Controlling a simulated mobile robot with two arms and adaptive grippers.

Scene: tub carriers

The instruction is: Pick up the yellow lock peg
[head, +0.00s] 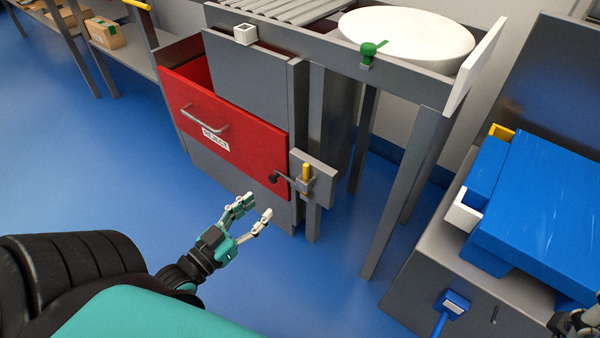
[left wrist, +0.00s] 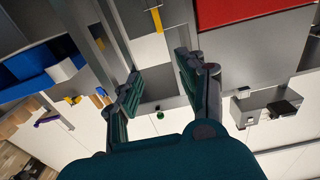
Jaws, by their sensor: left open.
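The yellow lock peg (head: 306,174) stands upright in a grey bracket (head: 322,178) beside the red drawer front (head: 225,125) in the head view. A yellow bar that looks like the same peg (left wrist: 156,19) shows near the top of the left wrist view. My left gripper (head: 256,208) is open and empty, below and left of the peg and apart from it. Its two fingers also show in the left wrist view (left wrist: 158,70). Part of my right gripper (head: 577,320) shows at the bottom right corner; its jaws are not clear.
A dark-knobbed handle (head: 275,178) sticks out left of the peg. A grey frame leg (head: 405,190) stands to its right. Blue tubs (head: 545,205) lie on a grey cart at right. Blue floor (head: 320,280) is clear in front.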

